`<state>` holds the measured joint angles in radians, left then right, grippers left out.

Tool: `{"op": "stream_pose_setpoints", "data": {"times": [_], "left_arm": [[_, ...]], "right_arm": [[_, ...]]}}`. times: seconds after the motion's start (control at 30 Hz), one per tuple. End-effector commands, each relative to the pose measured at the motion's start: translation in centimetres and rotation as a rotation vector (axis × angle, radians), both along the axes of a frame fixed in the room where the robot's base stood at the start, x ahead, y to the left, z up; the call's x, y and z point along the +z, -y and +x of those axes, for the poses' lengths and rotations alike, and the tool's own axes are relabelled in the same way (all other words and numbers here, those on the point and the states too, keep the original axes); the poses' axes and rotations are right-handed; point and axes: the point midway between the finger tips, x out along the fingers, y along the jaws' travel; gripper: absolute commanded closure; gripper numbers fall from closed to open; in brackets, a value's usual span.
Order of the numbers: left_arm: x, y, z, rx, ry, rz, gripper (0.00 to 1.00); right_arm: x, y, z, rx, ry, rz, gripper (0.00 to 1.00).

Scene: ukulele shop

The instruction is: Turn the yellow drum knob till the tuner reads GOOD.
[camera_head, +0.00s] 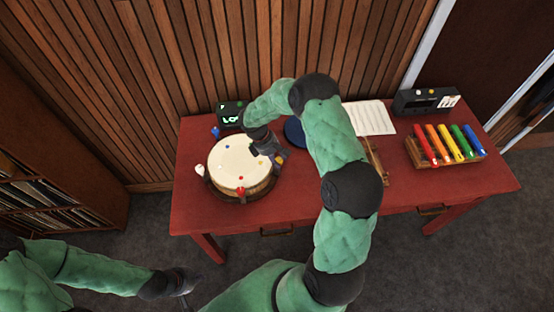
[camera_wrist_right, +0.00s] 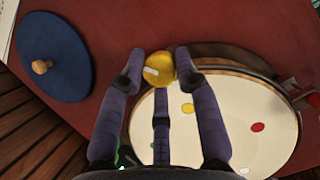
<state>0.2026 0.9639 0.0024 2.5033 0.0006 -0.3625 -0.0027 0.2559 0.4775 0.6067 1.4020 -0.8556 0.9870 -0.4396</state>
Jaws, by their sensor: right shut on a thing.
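A drum (camera_head: 240,163) with a cream head and colored dots stands on the left part of the red table. Its yellow knob (camera_head: 279,160) is on the right side of the rim in the head view. My right gripper (camera_head: 266,148) reaches over that side of the drum. In the right wrist view its fingers (camera_wrist_right: 160,75) are shut on the yellow knob (camera_wrist_right: 159,69), which bears a white mark. The tuner (camera_head: 229,114) stands behind the drum with green letters that look like "LO"; my arm hides part of it. My left gripper (camera_head: 184,287) hangs low before the table, its fingers unclear.
The red table (camera_head: 462,181) also bears a blue disc (camera_head: 294,132), paper sheets (camera_head: 371,117), a black box (camera_head: 427,101) and a rack of colored tubes (camera_head: 446,145). Red (camera_head: 240,191), white (camera_head: 199,169) and blue (camera_head: 216,131) knobs sit around the drum. A bookshelf (camera_head: 40,170) stands left.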

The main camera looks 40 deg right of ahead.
Motion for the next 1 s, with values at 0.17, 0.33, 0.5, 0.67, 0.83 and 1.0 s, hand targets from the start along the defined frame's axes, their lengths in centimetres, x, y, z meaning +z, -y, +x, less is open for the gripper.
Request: {"op": "stream_pose_setpoints", "data": {"times": [0.17,0.33,0.5,0.67,0.83,1.0], "left_arm": [[-0.13,0.00,0.01,0.000,0.000,0.000,1.00],[-0.12,0.00,0.01,0.000,0.000,0.000,1.00],[-0.12,0.00,0.01,0.000,0.000,0.000,1.00],[-0.12,0.00,0.01,0.000,0.000,0.000,1.00],[-0.13,0.00,0.00,0.000,0.000,0.000,1.00],[-0.13,0.00,0.02,0.000,0.000,0.000,1.00]], "right_arm": [[0.04,0.16,-0.13,-0.030,-0.004,-0.003,1.00],[0.07,0.16,-0.14,-0.033,-0.004,-0.003,1.00],[0.07,0.16,-0.15,-0.032,-0.005,-0.003,1.00],[0.05,0.14,-0.12,-0.032,-0.004,-0.003,0.46],[0.03,0.08,-0.07,-0.031,-0.003,-0.001,0.46],[0.29,-0.02,0.06,-0.030,0.000,-0.001,0.46]]}}
